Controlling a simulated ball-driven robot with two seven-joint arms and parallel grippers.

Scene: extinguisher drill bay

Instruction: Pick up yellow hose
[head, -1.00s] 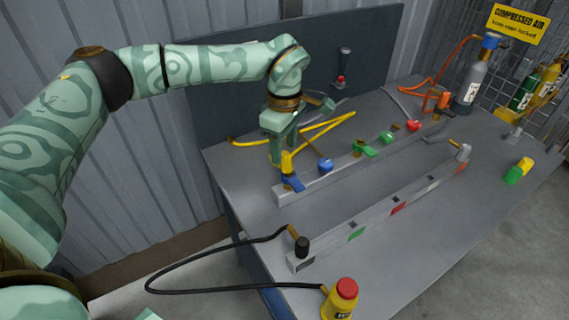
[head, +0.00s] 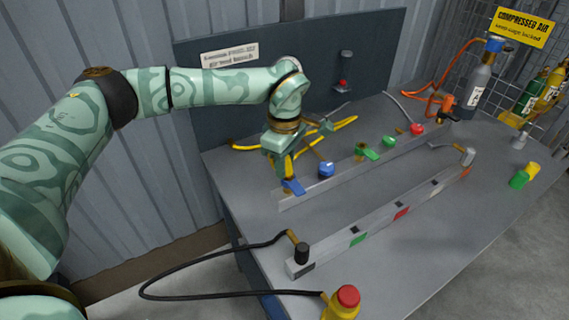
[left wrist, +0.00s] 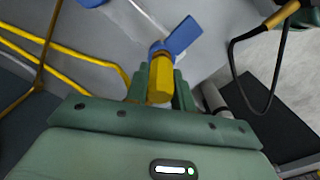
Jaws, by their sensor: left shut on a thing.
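The yellow hose (head: 342,124) lies in a loop on the back left of the grey bench, behind my left gripper. My left gripper (head: 279,162) points down at the left end of the rear manifold bar (head: 330,178). In the left wrist view its fingers are shut on the hose's yellow end piece (left wrist: 160,82), just beside the blue valve lever (left wrist: 182,36). The lever also shows in the head view (head: 293,187). I cannot tell whether the end piece still touches the bar's outlet. My right gripper is not in view.
A blue knob (head: 326,169) and green lever (head: 367,153) stand close by on the bar. An upright panel (head: 230,95) rises behind.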

